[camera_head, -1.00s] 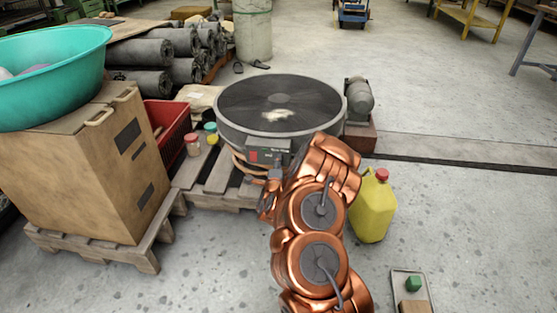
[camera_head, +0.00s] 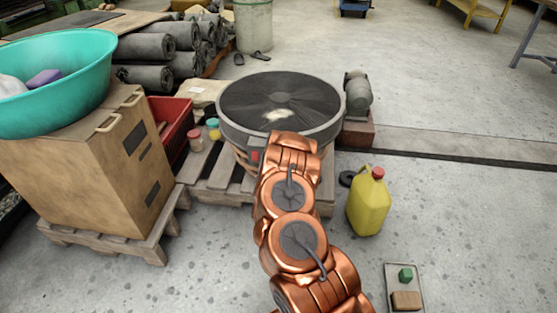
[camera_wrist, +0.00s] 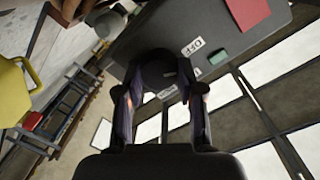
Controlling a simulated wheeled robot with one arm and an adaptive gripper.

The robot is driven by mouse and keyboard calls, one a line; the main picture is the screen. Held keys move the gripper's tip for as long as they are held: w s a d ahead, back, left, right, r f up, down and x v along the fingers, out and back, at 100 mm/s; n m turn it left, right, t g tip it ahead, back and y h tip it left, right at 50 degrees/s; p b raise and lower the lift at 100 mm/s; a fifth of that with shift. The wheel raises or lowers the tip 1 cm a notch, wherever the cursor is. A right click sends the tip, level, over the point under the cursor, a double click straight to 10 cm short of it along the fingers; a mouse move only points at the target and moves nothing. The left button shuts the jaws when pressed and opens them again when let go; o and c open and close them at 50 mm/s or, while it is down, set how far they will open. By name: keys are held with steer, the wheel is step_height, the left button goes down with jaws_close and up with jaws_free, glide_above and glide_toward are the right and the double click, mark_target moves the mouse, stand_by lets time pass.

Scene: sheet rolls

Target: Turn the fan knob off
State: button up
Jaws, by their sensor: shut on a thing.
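A dark round knob (camera_wrist: 155,66) stands on a dark control panel (camera_wrist: 238,35) in the wrist view. My gripper (camera_wrist: 160,92) is shut on the knob, with one finger on each side of it. A small white label (camera_wrist: 193,46) lies just right of the knob; I cannot read it surely. The panel belongs to a round drum with a dark meshed top (camera_head: 305,103) in the head view. My copper arm covers most of the panel there, and hides the gripper and knob. A red patch of the panel (camera_head: 256,156) shows left of the arm.
A green button (camera_wrist: 218,57) and a red patch (camera_wrist: 248,12) are on the panel. A yellow can (camera_head: 368,205) stands on the floor right of the arm. A wooden box (camera_head: 90,165) with a teal basin (camera_head: 70,80) and a red crate (camera_head: 176,125) are left.

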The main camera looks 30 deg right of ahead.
steer(key=shift+n+p, duration=0.35)
steer(key=shift+n, duration=0.25)
steer(key=o, duration=1.1)
steer(key=shift+o, duration=0.2)
steer(key=shift+s, duration=0.1)
steer(key=v, duration=0.7)
steer(key=shift+a, duration=0.2)
